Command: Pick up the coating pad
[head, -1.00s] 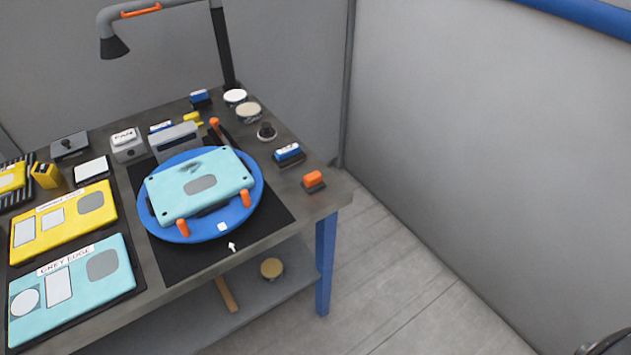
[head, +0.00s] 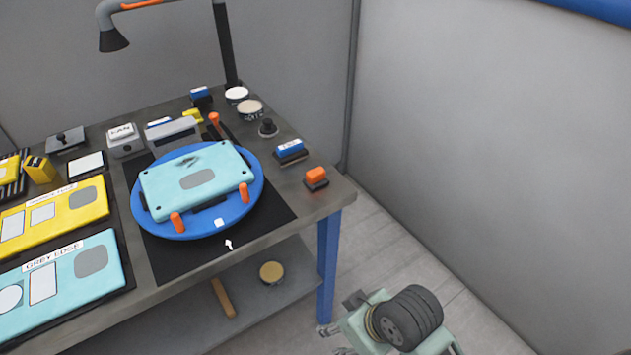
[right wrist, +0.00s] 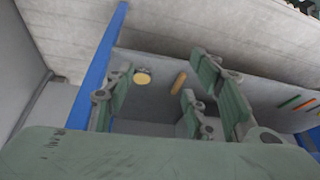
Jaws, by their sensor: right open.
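No readable label shows which block is the coating pad. A blue block with a white label (head: 290,148) sits on a dark base at the bench's right side. An orange block on a dark base (head: 316,176) sits nearer the front right corner. Another blue-topped block (head: 200,94) stands at the back. My right gripper (head: 345,322) is low beside the bench's front right leg, below the bench top and apart from these blocks. In the right wrist view its fingers (right wrist: 165,88) are spread with nothing between them. My left gripper is out of view.
A blue turntable (head: 235,213) holds a light-blue panel (head: 165,190) with orange clamps. Round tins (head: 250,108) and a black knob (head: 268,127) stand near the blocks. A blue leg (head: 327,265) and lower shelf (head: 185,325) are close to my right gripper.

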